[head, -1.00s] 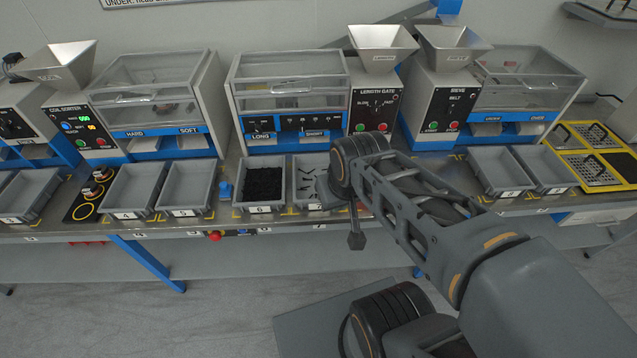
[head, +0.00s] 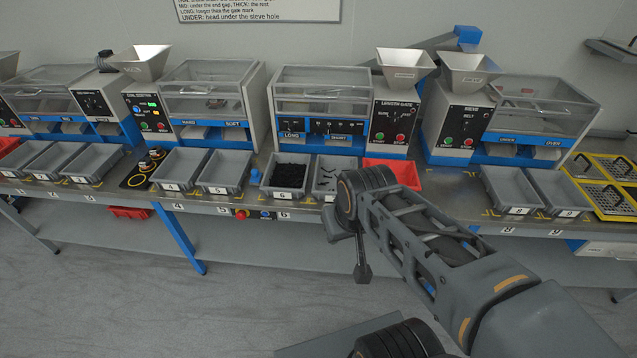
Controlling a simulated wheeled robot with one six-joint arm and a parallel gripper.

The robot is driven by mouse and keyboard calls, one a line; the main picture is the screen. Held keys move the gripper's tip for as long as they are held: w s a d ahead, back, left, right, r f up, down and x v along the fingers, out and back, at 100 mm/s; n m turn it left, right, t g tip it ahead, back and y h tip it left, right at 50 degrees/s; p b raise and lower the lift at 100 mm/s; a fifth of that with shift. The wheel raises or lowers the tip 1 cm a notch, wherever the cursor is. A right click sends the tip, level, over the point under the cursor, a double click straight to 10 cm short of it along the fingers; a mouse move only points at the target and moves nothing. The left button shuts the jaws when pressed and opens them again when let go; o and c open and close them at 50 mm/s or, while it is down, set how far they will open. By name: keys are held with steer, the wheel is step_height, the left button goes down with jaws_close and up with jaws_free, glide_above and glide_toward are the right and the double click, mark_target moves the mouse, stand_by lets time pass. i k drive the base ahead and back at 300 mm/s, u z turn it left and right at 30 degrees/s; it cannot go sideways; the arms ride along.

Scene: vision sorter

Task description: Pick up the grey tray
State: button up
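Several grey trays stand in a row along the bench. Tray 6 (head: 268,189) holds a heap of black pieces. Tray 7 (head: 318,186), just right of it, holds a few dark pieces and is partly hidden by my arm. Trays 4 (head: 180,168), 5 (head: 222,174), 8 (head: 510,186) and 9 (head: 558,190) look empty. Which grey tray is meant cannot be told. My gripper (head: 362,272) hangs in front of the bench edge, below and right of tray 7. It touches no tray that I can see. Its fingers are too small and dark to read.
A red tray (head: 395,172) lies behind my arm on the bench. Machines with hoppers, such as the length gate (head: 392,122), line the back. A yellow rack (head: 606,190) stands at the right end. The floor (head: 130,290) in front is clear.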

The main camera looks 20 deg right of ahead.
mark_target(328, 167)
steer(key=u, duration=1.35)
steer(key=i, duration=1.3)
steer(key=z, duration=2.3)
